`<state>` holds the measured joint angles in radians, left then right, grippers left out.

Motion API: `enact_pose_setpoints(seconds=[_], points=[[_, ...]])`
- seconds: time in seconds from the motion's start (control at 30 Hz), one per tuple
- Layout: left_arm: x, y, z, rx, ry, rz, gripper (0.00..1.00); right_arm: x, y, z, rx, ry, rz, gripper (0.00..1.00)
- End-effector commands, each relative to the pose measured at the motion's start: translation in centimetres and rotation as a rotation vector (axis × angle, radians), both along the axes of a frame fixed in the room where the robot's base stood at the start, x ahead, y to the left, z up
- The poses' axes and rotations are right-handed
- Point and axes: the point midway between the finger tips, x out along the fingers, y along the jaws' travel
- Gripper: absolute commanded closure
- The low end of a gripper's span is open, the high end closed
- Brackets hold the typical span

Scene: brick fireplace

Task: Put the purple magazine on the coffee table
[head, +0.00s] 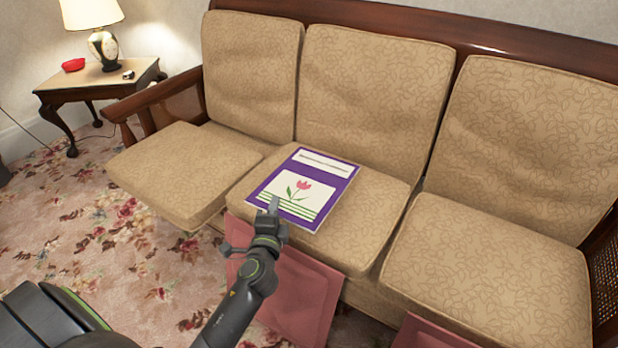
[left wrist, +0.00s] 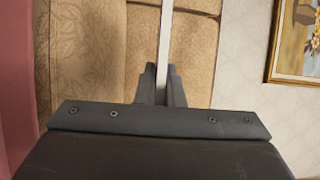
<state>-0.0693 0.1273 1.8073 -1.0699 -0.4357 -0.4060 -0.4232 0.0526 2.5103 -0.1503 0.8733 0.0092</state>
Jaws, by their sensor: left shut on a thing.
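The purple magazine (head: 306,184) has a white title strip and a pink tulip on its cover. In the head view it is at the middle seat cushion of the sofa. My left gripper (head: 273,208) is shut on the magazine's near edge. In the left wrist view the magazine (left wrist: 166,40) shows edge-on as a thin pale strip between the fingers (left wrist: 160,85). I cannot tell whether the magazine rests on the cushion or is just above it. No coffee table is clearly in view. My right gripper is not in view.
The sofa (head: 375,95) has tan patterned cushions and a wooden frame. Pink cloth-like panels (head: 290,290) are at its front. A side table (head: 85,88) at the far left holds a lamp (head: 103,45) and a red object (head: 73,65). Flowered carpet (head: 95,230) is open at left.

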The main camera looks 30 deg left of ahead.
Motion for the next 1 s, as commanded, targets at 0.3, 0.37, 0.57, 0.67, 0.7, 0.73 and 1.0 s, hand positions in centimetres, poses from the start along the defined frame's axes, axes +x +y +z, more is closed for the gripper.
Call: enact_pose_setpoints(seconds=[0.3, 0.37, 0.57, 0.67, 0.7, 0.73, 1.0], points=[[0.3, -0.5, 1.6, -0.003, -0.008, 0.007, 1.0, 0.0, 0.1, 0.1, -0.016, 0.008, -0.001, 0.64], [0.5, -0.8, 2.6, -0.005, -0.01, 0.014, 1.0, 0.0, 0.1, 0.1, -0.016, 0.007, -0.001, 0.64], [1.0, -3.3, 7.7, -0.009, -0.015, 0.018, 1.0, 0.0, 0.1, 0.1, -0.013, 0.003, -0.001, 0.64], [1.0, -5.0, 10.3, -0.01, -0.013, -0.01, 1.0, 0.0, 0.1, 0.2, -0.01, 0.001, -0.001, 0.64], [1.0, -5.7, 11.3, -0.01, -0.014, -0.028, 1.0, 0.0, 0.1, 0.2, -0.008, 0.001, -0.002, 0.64], [0.9, -6.2, 12.0, -0.01, -0.014, -0.042, 1.0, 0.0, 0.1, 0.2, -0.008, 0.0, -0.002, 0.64], [-0.3, -11.4, 18.2, -0.007, -0.014, -0.227, 1.0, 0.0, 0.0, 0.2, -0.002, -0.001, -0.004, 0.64]])
